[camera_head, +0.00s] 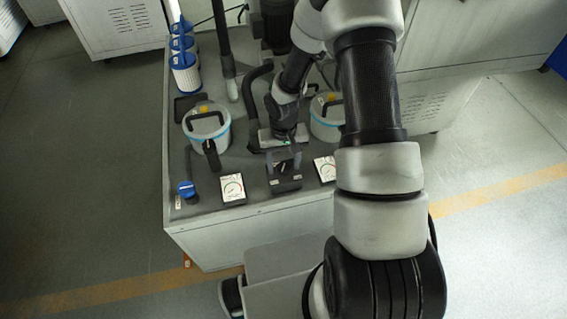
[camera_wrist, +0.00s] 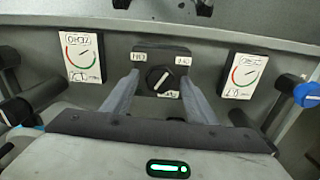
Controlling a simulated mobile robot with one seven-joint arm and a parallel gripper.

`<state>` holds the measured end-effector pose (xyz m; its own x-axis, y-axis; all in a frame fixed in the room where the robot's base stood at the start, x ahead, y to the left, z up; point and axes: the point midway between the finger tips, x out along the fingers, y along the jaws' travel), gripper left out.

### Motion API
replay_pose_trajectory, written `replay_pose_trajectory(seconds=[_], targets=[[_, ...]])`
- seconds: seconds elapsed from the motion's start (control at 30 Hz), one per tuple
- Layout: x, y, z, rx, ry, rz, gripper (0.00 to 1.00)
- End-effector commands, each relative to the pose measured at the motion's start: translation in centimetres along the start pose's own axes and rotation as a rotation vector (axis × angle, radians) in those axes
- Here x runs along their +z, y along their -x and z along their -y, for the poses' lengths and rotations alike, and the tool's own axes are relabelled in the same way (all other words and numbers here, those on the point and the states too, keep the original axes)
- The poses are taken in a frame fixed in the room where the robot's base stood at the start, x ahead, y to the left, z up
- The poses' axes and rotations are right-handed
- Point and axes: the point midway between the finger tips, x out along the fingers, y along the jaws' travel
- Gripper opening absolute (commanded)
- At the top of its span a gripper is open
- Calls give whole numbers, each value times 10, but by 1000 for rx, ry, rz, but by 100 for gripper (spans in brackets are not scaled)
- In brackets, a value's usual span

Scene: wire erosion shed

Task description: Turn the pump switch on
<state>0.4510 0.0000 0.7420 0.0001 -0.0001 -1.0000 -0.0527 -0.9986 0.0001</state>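The pump switch is a round black knob (camera_wrist: 162,80) with a white pointer line, on a dark box with small pale labels too blurred to read. The pointer is tilted, its top leaning right in the wrist view. In the head view the dark switch box (camera_head: 285,183) stands at the front edge of the pump cabinet, its knob mostly hidden. My gripper (camera_wrist: 159,76) is open, with one grey finger on each side of the knob and gaps to it. In the head view my gripper (camera_head: 284,155) is just behind and above the box.
Gauges (camera_head: 232,188) (camera_head: 325,168) flank the switch box. A blue-handled valve (camera_head: 187,188) is at the cabinet's front left corner. Lidded filter canisters (camera_head: 207,125) (camera_head: 324,118) stand behind, with black handles and pipes close to my gripper. Floor is clear on the left.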

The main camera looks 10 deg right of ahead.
Motion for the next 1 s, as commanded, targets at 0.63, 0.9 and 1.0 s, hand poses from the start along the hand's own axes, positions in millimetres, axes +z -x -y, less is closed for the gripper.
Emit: replay_pose_trajectory(seconds=[0.63,0.9,1.0], targets=[[0,1,0,0,73,0,12],[0,1,0,0,271,0,12],[0,1,0,-1,365,0,12]])
